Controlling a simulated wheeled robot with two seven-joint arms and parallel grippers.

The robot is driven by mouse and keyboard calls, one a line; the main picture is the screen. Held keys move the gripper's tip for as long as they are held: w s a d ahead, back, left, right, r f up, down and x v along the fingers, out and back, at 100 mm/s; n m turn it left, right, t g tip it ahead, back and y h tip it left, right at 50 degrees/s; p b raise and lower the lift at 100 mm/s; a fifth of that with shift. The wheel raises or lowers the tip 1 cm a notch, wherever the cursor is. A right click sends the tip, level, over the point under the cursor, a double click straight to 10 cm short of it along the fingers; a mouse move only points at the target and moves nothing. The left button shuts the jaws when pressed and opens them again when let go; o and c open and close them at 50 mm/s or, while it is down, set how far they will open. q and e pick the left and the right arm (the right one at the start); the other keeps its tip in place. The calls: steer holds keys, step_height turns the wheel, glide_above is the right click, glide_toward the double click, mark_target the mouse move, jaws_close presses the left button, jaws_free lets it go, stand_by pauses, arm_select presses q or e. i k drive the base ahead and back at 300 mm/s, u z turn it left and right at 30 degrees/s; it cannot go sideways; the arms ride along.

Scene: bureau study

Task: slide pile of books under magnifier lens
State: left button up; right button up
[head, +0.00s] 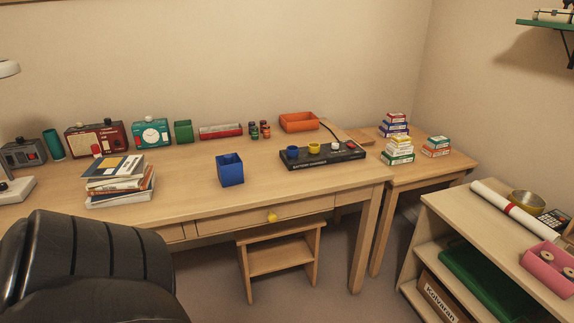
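A pile of several books (120,183) lies on the left part of the wooden desk, loosely stacked with a dark blue and yellow cover on top. At the left edge, a pale round head (8,69) and a white base (16,189) are partly cut off by the frame. They look like a desk lamp or magnifier; I cannot tell whether a lens is in it. The base stands left of the books, apart from them. Neither of my grippers is in view.
A black chair (85,272) stands before the desk's left part. A blue box (230,170) stands right of the books, with bare desk between. A low shelf (440,215) is at right.

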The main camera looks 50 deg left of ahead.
mark_target(110, 178)
steer(key=u, duration=2.75)
steer(key=k, duration=0.5)
steer(key=u, duration=0.9)
steer(key=i, duration=1.65)
steer(key=z, duration=0.8)
